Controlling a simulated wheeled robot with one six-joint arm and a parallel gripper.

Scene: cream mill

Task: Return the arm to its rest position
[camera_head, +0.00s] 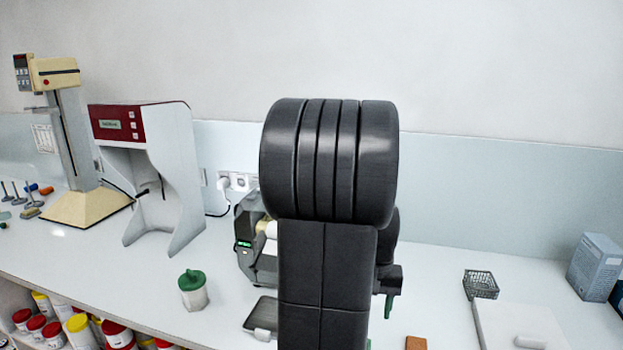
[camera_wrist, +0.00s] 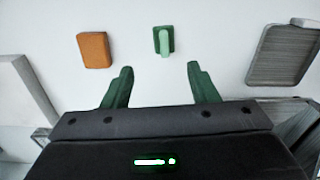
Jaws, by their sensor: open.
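My gripper (camera_wrist: 159,84) is open in the wrist view, its two green fingers spread apart with nothing between them. It points down over the white bench top. In the head view my dark arm stands upright in the middle and hides part of the bench; one green finger (camera_head: 388,306) shows at its right side. A small green object (camera_wrist: 163,41) lies on the bench beyond the fingertips, apart from them. An orange-brown block (camera_wrist: 94,50) lies to its left, and it also shows in the head view (camera_head: 416,343).
A printer-like machine (camera_head: 256,250) stands just behind my arm. A green-lidded jar (camera_head: 193,290) is left of it, with a grey tray (camera_head: 262,314) nearby. A wire basket (camera_head: 480,284), white board (camera_head: 518,328) and grey box (camera_head: 595,264) are at right. A red-and-white machine (camera_head: 150,135) stands left.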

